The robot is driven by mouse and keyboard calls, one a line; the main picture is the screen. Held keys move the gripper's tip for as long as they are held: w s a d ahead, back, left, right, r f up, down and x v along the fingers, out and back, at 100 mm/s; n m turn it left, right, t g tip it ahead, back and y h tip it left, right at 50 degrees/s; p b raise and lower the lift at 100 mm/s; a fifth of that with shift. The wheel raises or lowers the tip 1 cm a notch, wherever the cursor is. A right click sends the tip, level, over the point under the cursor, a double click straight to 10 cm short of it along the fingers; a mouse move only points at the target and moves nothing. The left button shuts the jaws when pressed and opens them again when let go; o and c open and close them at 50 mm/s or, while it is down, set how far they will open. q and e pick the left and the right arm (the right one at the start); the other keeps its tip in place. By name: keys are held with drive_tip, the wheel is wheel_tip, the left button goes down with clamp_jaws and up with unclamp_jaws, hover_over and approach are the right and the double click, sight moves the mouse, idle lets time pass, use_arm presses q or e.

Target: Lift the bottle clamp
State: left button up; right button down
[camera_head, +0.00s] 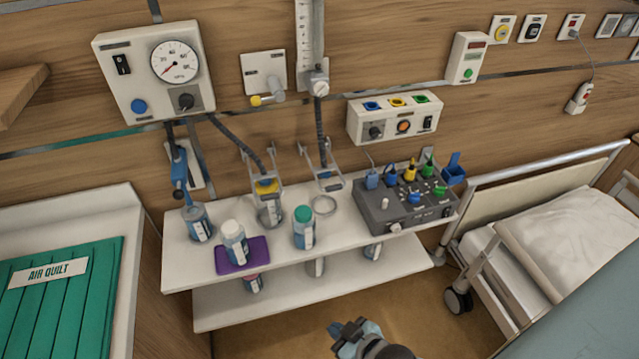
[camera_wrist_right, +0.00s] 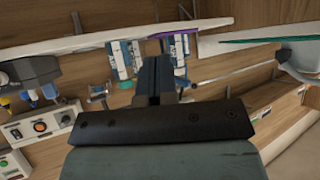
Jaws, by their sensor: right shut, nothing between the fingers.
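Two metal bracket-like holders hang at the wall behind the shelf in the head view. The left holder (camera_head: 266,188) surrounds a bottle with a yellow part. I cannot tell for sure which one is the bottle clamp. My right gripper (camera_head: 347,330) is low in front of the shelf, well apart from both holders. In the wrist view, its fingers (camera_wrist_right: 159,72) are together and empty, partly covering the bottles behind them. My left gripper is not in view.
The white shelf (camera_head: 175,262) carries a white-capped bottle (camera_head: 235,245) on a purple mat (camera_head: 258,252), a green-capped bottle (camera_head: 303,232) and a grey control box (camera_head: 400,205). A bed (camera_head: 540,225) stands at right, a green quilt (camera_head: 60,310) at left. Open floor lies in front.

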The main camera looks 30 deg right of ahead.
drive_tip(key=w+d+f+m+t+b, duration=0.1)
drive_tip(key=w+d+m+t+b, duration=0.15)
drive_tip(key=w+m+b, duration=0.4)
drive_tip(key=w+d+f+m+t+b, duration=0.1)
drive_tip(key=w+m+t+b, duration=0.3)
drive_tip(key=w+m+b, duration=0.3)
use_arm(q)
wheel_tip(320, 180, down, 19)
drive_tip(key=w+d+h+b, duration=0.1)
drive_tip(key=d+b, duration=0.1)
drive_tip(key=b, duration=1.3)
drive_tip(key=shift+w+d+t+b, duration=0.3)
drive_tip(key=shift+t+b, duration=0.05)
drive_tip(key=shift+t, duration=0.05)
use_arm(e)
drive_tip(key=w+d+r+m+t+h, duration=0.1)
drive_tip(key=w+d+m+t+h, duration=0.2)
drive_tip(key=m, duration=1.1)
drive_tip(key=w+d+r+m+t+h, duration=0.2)
drive_tip(key=d+m+h, duration=0.4)
drive_tip(key=m, duration=0.8)
drive_tip(key=shift+w+d+t, duration=0.7)
drive_tip(key=shift+d+t, duration=0.05)
drive_tip(key=shift+t, duration=0.2)
use_arm(q)
drive_tip(key=shift+p, duration=0.35)
use_arm(e)
drive_tip(key=x, duration=1)
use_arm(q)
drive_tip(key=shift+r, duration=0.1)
